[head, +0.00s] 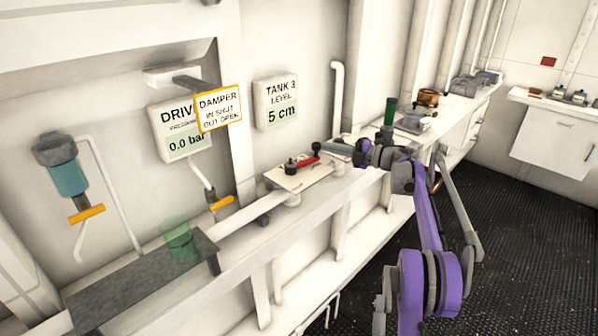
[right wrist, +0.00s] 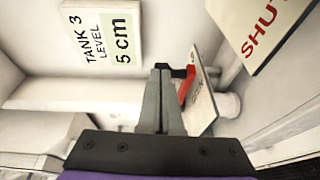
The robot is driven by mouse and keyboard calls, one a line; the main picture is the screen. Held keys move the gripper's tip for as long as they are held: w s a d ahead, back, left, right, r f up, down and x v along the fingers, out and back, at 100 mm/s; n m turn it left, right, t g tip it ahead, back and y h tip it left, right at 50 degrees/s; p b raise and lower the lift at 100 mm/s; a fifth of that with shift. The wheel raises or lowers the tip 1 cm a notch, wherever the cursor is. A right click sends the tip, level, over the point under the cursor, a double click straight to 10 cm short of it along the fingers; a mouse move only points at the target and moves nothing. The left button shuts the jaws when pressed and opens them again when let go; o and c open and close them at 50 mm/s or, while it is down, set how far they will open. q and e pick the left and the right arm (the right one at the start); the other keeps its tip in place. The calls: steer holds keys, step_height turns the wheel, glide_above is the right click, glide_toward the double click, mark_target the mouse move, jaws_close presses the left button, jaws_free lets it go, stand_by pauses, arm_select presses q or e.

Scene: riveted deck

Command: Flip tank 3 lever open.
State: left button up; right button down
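The tank 3 lever (head: 305,161) is a red bar with a black grip at its far end and a dark pivot at its near end. It lies over a pale plate (head: 284,180) on the wall ledge. My right gripper (head: 329,148) reaches in from the right, its tips at the black grip. In the right wrist view its fingers (right wrist: 161,72) are together, and the red lever (right wrist: 186,86) lies just right of the tips, its black end against or just behind them. I cannot tell whether they touch. My left gripper is not in view.
The tank 3 level sign (head: 276,103) reads 5 cm. A damper sign (head: 219,109) hangs left of it. A green bottle (head: 390,112) stands behind my gripper.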

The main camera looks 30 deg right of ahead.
steer(key=shift+w+d, duration=0.15)
steer(key=shift+w, duration=0.7)
